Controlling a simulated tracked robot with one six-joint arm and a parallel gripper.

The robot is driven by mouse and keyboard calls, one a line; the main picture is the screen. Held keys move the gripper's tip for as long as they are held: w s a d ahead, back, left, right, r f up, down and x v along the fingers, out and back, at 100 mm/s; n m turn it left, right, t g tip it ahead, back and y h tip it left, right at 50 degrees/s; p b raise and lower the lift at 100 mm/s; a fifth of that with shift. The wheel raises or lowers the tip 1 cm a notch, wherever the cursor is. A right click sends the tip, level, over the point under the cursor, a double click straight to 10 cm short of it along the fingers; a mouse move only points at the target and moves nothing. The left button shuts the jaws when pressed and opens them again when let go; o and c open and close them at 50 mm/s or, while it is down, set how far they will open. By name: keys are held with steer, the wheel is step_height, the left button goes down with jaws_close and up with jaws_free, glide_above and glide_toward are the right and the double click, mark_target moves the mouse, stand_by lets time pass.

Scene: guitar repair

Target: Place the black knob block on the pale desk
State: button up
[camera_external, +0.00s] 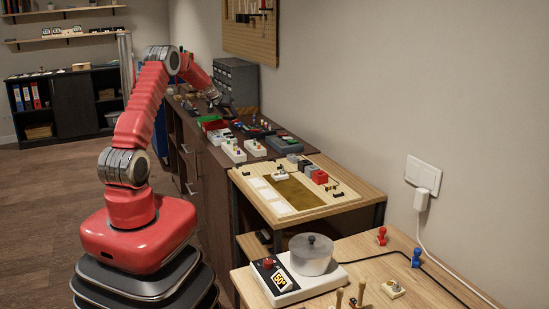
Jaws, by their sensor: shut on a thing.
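My gripper (219,101) is at the far end of my red arm, low over the far part of the dark cabinet top (208,138). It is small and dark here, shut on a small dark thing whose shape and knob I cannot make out. I cannot tell whether that thing touches the cabinet top. My gripper is well away from both.
Several pedals and small parts crowd the cabinet top, with a grey drawer unit (237,82) by the wall. The middle desk holds a red block (320,177). The front desk holds a pot (311,255), red and blue pegs and a black cable. Its middle has some bare wood.

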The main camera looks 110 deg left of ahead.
steer(key=shift+m+t, duration=0.7)
steer(key=shift+m, duration=0.2)
steer(key=w+d, duration=0.1)
steer(key=w, duration=0.9)
steer(key=w+d, duration=0.1)
steer(key=w, duration=0.4)
steer(key=shift+d+r, duration=0.25)
steer(key=shift+d, duration=0.05)
steer(key=w+d, duration=0.2)
steer(key=w, duration=0.3)
steer(key=w+d+m+t, duration=0.1)
steer(key=w+d, duration=0.1)
steer(key=w, duration=0.3)
steer(key=w+d+m+h, duration=0.1)
steer(key=w+d, duration=0.1)
steer(key=w, duration=0.4)
steer(key=shift+w+d+r+t, duration=0.1)
steer(key=shift+d+r+t, duration=0.05)
steer(key=shift+d+t, duration=0.2)
steer(key=w+d+m+t+h, duration=0.35)
steer(key=w+d+m, duration=0.35)
steer(key=w+d, duration=2.55)
steer(key=w+d+m+t+h, duration=0.2)
steer(key=d+m+h, duration=0.3)
steer(key=d, duration=3.6)
steer(key=shift+d+r+m, duration=0.25)
steer(key=shift+m, duration=0.45)
